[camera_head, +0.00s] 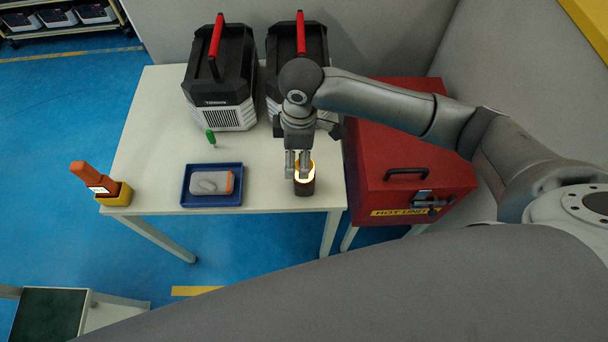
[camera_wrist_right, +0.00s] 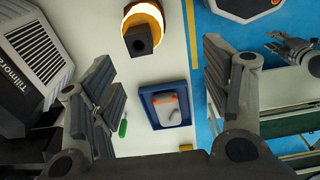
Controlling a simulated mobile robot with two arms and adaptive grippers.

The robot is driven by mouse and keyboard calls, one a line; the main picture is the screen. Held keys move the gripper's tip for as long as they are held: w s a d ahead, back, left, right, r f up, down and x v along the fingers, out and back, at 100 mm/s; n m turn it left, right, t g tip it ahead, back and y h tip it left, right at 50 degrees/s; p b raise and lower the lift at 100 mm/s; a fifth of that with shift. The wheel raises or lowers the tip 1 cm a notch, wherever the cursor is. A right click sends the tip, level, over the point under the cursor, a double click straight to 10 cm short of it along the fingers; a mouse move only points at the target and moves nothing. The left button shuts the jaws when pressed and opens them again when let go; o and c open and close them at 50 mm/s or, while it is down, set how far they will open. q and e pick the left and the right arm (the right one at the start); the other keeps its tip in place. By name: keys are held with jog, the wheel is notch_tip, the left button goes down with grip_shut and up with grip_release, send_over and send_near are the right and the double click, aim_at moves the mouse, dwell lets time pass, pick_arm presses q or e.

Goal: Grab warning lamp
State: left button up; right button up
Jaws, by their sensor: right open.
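The warning lamp (camera_head: 304,188) stands on the white table near its front right edge, with a glowing ring and a dark body. In the right wrist view the glowing lamp (camera_wrist_right: 140,31) shows at the top, with a dark block at its middle. My right gripper (camera_head: 297,166) points down over the lamp in the head view, and its fingers hide part of it. In the right wrist view my right gripper's fingers (camera_wrist_right: 160,85) are wide apart with nothing held between them. What looks like my left gripper (camera_wrist_right: 287,45) shows small at upper right; its jaws are unclear.
A blue tray (camera_head: 211,204) with a grey-orange device lies left of the lamp. A handheld orange device stands in a yellow holder (camera_head: 122,197) at the left corner. A red box (camera_head: 411,170) is close on the right.

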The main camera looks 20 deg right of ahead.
jog(key=shift+w+d+r+h, duration=0.2)
jog(key=shift+w+d, duration=0.1)
jog(key=shift+d, duration=0.15)
jog(key=shift+w+d+r+h, duration=0.15)
jog(key=shift+w+d, duration=0.15)
jog(key=shift+d, duration=0.15)
jog(key=shift+d+f, duration=0.1)
jog(key=shift+f, duration=0.2)
jog(key=p, duration=0.1)
send_near(301, 187)
jog(key=w, duration=0.1)
jog(key=w+d, duration=0.1)
jog(key=shift+w+d+f, duration=0.2)
jog(key=shift+w+d, duration=0.15)
notch_tip(301, 187, down, 4)
jog(key=shift+r+p, duration=0.1)
jog(key=shift+p, duration=0.75)
jog(key=shift+f, duration=0.65)
jog(key=shift+c, duration=0.3)
jog(key=c, duration=1.2)
